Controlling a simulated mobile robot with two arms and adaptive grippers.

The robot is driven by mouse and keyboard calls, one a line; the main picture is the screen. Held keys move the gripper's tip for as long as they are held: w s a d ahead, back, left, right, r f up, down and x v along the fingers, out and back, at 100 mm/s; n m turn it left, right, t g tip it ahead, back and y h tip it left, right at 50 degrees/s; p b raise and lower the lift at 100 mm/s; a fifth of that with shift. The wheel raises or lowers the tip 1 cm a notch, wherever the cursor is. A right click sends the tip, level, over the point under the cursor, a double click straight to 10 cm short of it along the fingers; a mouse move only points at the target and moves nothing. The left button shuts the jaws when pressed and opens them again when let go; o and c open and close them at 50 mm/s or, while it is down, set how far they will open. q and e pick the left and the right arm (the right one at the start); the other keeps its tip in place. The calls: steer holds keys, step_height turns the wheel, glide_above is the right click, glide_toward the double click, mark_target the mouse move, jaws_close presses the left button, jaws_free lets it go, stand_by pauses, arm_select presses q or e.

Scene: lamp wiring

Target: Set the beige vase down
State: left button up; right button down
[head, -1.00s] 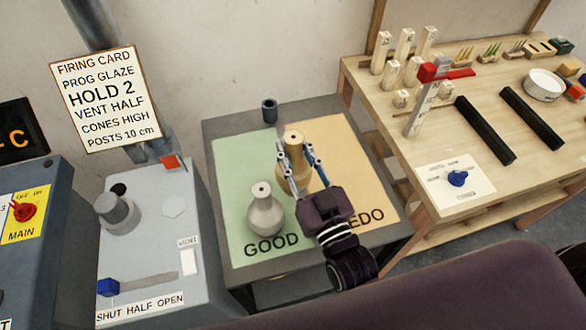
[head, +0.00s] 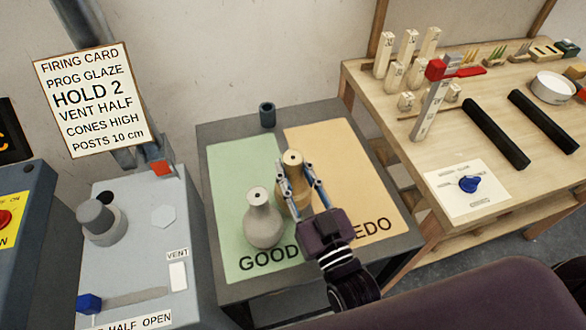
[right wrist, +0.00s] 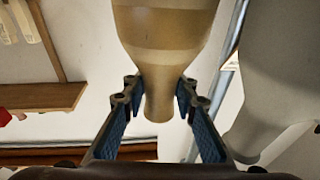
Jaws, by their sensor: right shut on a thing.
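The beige vase (head: 293,160), tan with faint bands, is upright in my right gripper (head: 294,178) in the head view. The fingers are shut on its narrow neck, which also shows between the fingertips in the right wrist view (right wrist: 158,95). It is over the border between the green GOOD half (head: 232,165) and the yellow half (head: 345,180), whose lettering is partly hidden by my arm. Its base is hidden, so I cannot tell whether it touches the surface. My left gripper is out of view.
A grey-white vase (head: 263,222) stands on the green half, close left of the held vase. A small dark cup (head: 267,115) stands behind the mats. The yellow half's back and right are clear. A grey control box (head: 135,240) is left, a wooden workbench (head: 450,150) right.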

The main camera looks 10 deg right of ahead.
steer(key=c, duration=1.9)
jaws_free()
steer(key=shift+f, duration=0.15)
steer(key=shift+c, duration=0.2)
steer(key=o, duration=0.4)
steer(key=shift+s, duration=0.1)
